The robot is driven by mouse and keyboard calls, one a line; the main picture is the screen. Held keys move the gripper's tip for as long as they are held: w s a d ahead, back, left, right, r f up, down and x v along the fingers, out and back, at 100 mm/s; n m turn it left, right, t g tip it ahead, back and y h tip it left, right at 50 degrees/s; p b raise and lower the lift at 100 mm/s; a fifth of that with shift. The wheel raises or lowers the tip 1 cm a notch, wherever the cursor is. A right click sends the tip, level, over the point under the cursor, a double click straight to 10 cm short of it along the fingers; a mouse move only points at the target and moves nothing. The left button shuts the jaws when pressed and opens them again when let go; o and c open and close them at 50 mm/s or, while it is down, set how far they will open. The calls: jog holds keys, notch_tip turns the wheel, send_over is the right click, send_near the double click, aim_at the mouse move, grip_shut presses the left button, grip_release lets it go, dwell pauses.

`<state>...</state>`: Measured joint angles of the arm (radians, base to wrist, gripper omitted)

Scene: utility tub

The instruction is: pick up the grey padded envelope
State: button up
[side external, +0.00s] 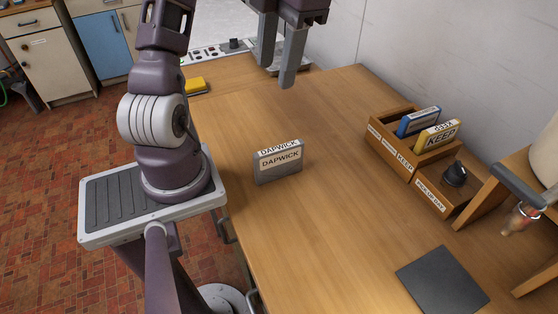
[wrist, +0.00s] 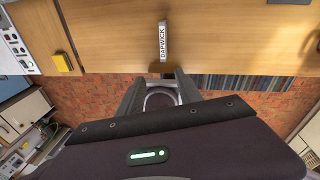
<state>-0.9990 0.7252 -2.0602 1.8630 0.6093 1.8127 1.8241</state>
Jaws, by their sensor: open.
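I see nothing that is clearly a padded envelope. A small grey case (side external: 278,173) with cream DAPWICK labels stands upright on the wooden table; its labelled top edge also shows in the wrist view (wrist: 163,42). A flat dark grey sheet (side external: 442,281) lies near the table's front right; I cannot tell if it is padded. My gripper (side external: 277,76) is open, with nothing between its fingers, up above the far part of the table. In the wrist view, the fingers (wrist: 160,76) point towards the case, apart from it.
A wooden organiser (side external: 372,128) at the right holds a blue case (side external: 418,122) and a yellow KEEP case (side external: 437,137). A black knob-like object (side external: 455,174) sits in its front tray. A yellow block (side external: 195,85) lies at the far left.

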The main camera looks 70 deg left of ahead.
notch_tip(320, 180, up, 2)
jog(key=a+m+t+h, duration=0.1)
jog(key=a+m+h, duration=0.1)
jog(key=a, duration=0.1)
send_over(279, 161)
jog(key=a, duration=0.1)
notch_tip(279, 161, down, 19)
jog(key=shift+s+r, duration=0.1)
jog(key=shift+r, duration=0.05)
jog(key=shift+s+f+y, duration=0.15)
jog(key=shift+f+y, duration=0.15)
jog(key=shift+f, duration=0.35)
jog(key=shift+a+f, duration=0.1)
jog(key=shift+f, duration=0.4)
jog(key=f, duration=0.3)
jog(key=w+f, duration=0.1)
jog(key=f, duration=0.1)
jog(key=shift+f, duration=0.1)
grip_shut()
